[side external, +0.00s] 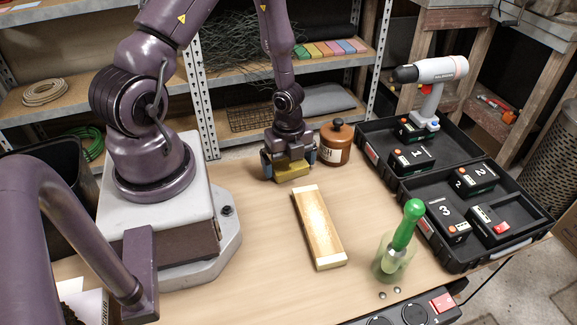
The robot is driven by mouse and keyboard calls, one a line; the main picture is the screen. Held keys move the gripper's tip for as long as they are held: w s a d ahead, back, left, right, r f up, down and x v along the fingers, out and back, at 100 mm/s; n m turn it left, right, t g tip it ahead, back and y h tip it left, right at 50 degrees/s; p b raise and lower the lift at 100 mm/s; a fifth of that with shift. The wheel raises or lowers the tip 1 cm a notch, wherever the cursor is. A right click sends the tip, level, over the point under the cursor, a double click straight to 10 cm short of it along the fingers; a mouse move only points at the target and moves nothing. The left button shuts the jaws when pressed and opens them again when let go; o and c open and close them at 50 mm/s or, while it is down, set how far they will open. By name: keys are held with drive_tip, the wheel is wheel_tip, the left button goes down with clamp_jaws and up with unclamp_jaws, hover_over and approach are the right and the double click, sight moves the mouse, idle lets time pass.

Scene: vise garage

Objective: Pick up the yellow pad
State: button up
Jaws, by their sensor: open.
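The yellow pad (293,170) is on the bench in the side external view, right beneath my gripper. My gripper (288,166) points down at the back middle of the bench. Its jaws are open, with the yellow pad at or between the fingertips. The fingers hide part of the pad, and I cannot tell whether they touch it.
A brown jar (335,145) stands close to the right of my gripper. A wooden block (318,228) lies in front. A green-handled tool stands in a clear cup (388,262). A black case (470,252) with batteries and a drill (432,82) fills the right.

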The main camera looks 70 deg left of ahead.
sight(288, 162)
drive_tip(key=shift+f, duration=0.25)
drive_tip(key=shift+c, duration=0.5)
drive_tip(key=c, duration=0.5)
drive_tip(key=shift+r, duration=0.15)
wheel_tip(288, 162, up, 10)
drive_tip(key=shift+f, duration=0.1)
